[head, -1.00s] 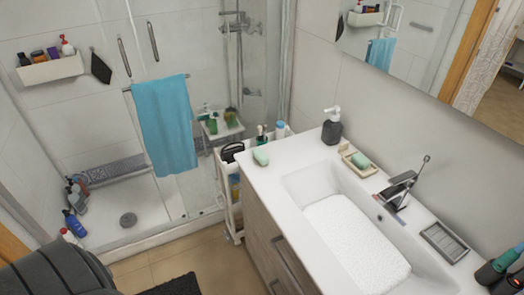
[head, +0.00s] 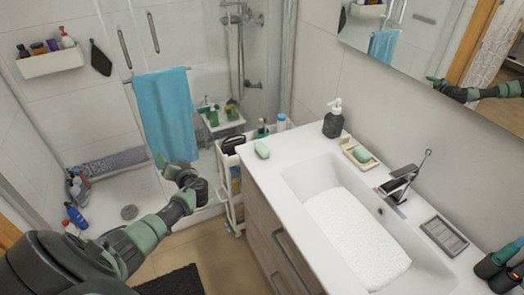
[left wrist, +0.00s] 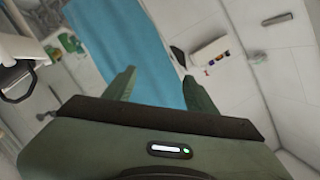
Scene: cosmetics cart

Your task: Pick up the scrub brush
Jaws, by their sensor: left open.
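A black item that looks like the scrub brush (head: 232,144) lies on top of the narrow white cart (head: 221,172), left of the sink cabinet. In the left wrist view a black rounded loop shape (left wrist: 17,88) shows at the left edge; it may be the same item. My left gripper (head: 166,164) is open and empty, in the air left of the cart and apart from it. Its two fingers (left wrist: 155,82) stand wide apart in the left wrist view, in front of the blue towel (left wrist: 150,45). My right gripper is not in view.
The cart's top also holds bottles (head: 281,122) at its back, and its lower shelf holds more items. The sink counter (head: 270,175) borders the cart on the right. Glass shower doors with the blue towel (head: 168,115) stand behind my left arm.

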